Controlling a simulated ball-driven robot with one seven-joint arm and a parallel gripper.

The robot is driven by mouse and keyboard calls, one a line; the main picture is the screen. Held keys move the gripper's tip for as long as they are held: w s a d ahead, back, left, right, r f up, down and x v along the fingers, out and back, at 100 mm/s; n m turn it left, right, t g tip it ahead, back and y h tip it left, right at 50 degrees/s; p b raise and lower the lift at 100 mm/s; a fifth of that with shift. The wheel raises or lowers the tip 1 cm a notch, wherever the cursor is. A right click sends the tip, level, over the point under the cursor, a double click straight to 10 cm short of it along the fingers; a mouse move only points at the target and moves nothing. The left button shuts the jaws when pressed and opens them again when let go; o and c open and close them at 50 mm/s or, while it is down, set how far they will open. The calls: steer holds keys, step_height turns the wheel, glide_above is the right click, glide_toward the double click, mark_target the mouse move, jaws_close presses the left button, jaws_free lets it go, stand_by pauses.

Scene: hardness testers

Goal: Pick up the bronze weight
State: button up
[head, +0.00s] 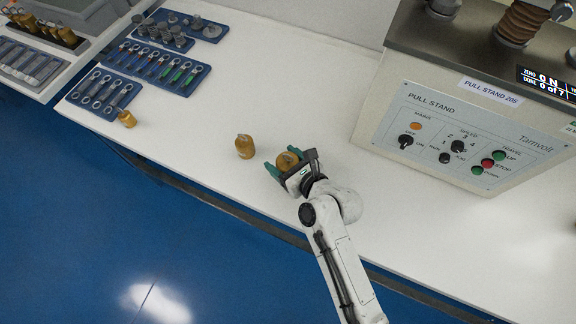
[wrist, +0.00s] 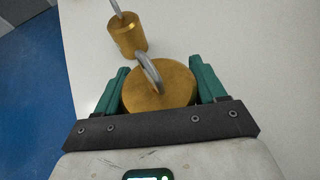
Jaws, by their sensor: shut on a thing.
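A bronze weight (wrist: 160,86) with a grey loop on top sits between the green fingers of my gripper (wrist: 160,88) in the wrist view. The gripper is shut on it. In the head view the held weight (head: 288,160) shows between the fingers of my gripper (head: 285,167), over the white bench. A second bronze weight (head: 245,147) with a loop stands upright on the bench to the left, apart from the gripper. It also shows at the top left of the wrist view (wrist: 127,36). Whether the held weight touches the bench I cannot tell.
A third, smaller bronze weight (head: 127,119) is by the blue trays at left. Blue trays (head: 186,88) hold several metal parts. The pull stand (head: 459,125) stands at right on the white bench (head: 290,80). The bench's front edge is near my arm.

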jaws_close()
steer(key=shift+w+r, duration=0.2)
steer(key=shift+r, duration=0.15)
